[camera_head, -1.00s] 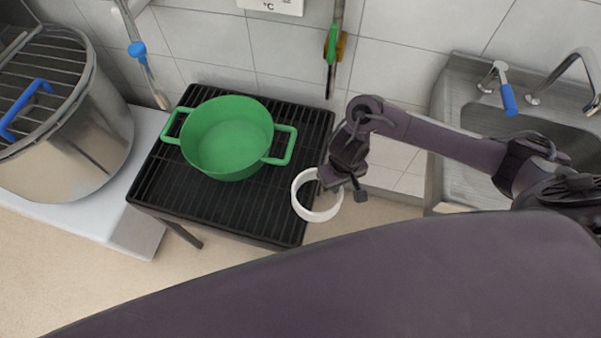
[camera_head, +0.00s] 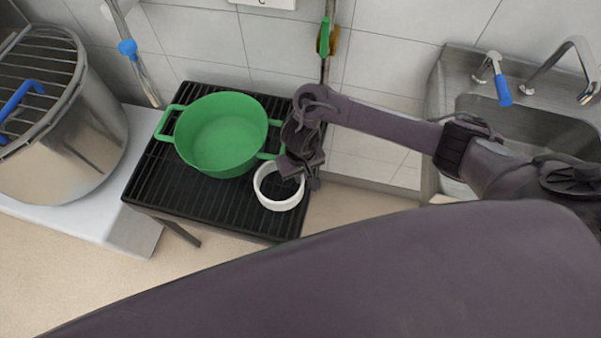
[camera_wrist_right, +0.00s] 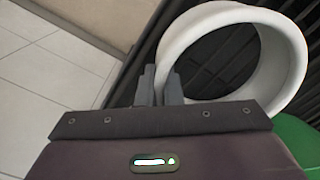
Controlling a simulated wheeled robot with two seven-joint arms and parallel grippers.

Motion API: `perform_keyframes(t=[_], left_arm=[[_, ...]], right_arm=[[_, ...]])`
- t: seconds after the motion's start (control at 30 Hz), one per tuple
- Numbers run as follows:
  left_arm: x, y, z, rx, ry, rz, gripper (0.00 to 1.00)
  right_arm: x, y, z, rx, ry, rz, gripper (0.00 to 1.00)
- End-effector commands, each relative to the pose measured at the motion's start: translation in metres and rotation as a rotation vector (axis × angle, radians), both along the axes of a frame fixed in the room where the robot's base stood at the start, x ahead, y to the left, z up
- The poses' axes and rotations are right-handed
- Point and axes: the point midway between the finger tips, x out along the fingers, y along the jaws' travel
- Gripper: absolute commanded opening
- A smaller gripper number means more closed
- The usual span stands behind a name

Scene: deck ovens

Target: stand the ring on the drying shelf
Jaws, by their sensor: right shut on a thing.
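The white ring (camera_head: 263,191) is at the front right part of the black slatted drying shelf (camera_head: 175,195) in the head view. My right gripper (camera_head: 300,177) is shut on the ring's right side. In the right wrist view the gripper's fingers (camera_wrist_right: 160,86) pinch the near left wall of the ring (camera_wrist_right: 292,50), with the dark slats showing through its opening. I cannot tell whether the ring touches the slats. My left gripper is not in view.
A green two-handled pot (camera_head: 222,135) stands on the shelf, just behind and left of the ring. A large steel pot (camera_head: 75,150) is on a white counter at the left. A sink (camera_head: 530,125) is at the right. The shelf's front left is clear.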

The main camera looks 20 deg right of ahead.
Motion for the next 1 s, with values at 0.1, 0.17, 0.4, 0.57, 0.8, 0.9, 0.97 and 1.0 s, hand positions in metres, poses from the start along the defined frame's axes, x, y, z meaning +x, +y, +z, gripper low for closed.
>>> perform_keyframes(t=[0.1, 0.17, 0.4, 0.57, 0.8, 0.9, 0.97, 1.0], left_arm=[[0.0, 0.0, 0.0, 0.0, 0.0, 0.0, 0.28], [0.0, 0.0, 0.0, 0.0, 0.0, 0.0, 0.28], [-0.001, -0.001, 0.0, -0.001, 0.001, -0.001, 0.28], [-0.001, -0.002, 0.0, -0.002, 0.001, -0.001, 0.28], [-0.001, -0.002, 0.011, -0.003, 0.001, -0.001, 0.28], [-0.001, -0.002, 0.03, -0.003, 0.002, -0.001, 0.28], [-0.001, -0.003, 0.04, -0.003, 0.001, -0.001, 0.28], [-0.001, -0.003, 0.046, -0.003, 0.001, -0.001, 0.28]], right_arm=[[0.0, 0.0, -0.003, 0.001, 0.0, 0.0, 0.0], [0.0, 0.0, -0.002, 0.0, 0.0, 0.0, 0.12], [0.0, 0.0, -0.002, 0.0, 0.0, 0.0, 0.28], [0.0, 0.0, -0.002, 0.0, 0.0, 0.0, 0.28], [0.0, 0.001, 0.03, 0.002, -0.002, 0.002, 0.28], [0.001, 0.0, 0.058, 0.0, -0.004, 0.003, 0.28], [0.001, -0.001, 0.072, -0.002, -0.004, 0.001, 0.28], [0.001, -0.001, 0.08, -0.001, -0.004, 0.001, 0.28]])
